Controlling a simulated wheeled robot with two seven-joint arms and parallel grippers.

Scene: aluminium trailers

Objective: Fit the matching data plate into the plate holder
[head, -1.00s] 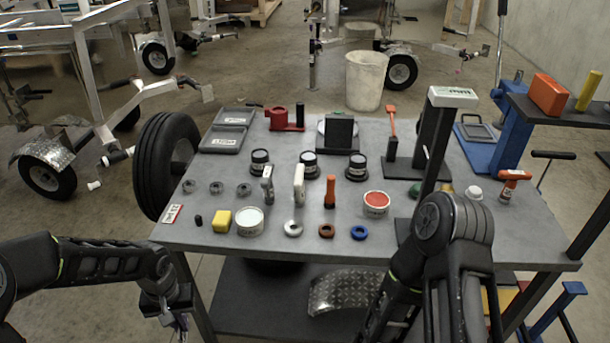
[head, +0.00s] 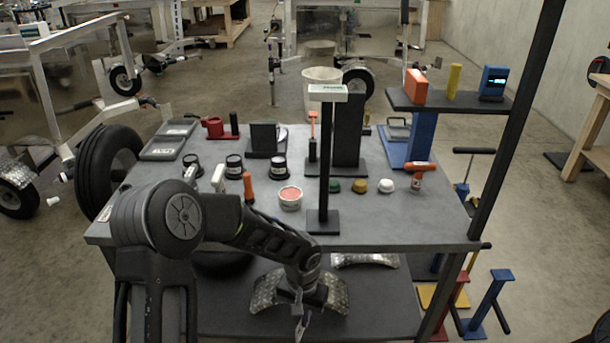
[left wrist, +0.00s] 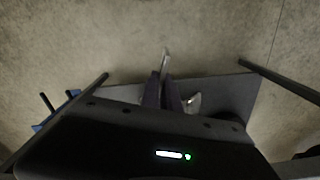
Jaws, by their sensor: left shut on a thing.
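My left gripper (head: 301,312) hangs low in front of the table's front edge, over the lower shelf. It is shut on a small thin light piece (head: 300,329), seen nearly edge-on, so its face cannot be read. In the left wrist view the left gripper (left wrist: 165,85) points away with the thin piece (left wrist: 166,58) between its fingertips. I cannot tell for sure which thing is the plate holder. A black post stand with a white lettered head (head: 328,92) stands at the table's front, and a dark upright panel (head: 348,130) stands behind it. My right gripper is out of view.
The grey table (head: 400,225) carries tins, knobs and tools. Two labelled trays (head: 160,150) lie at its back left. A raised dark shelf (head: 440,103) on the right holds an orange block (head: 415,86). Curved tread-plate pieces (head: 365,260) lie below the table top.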

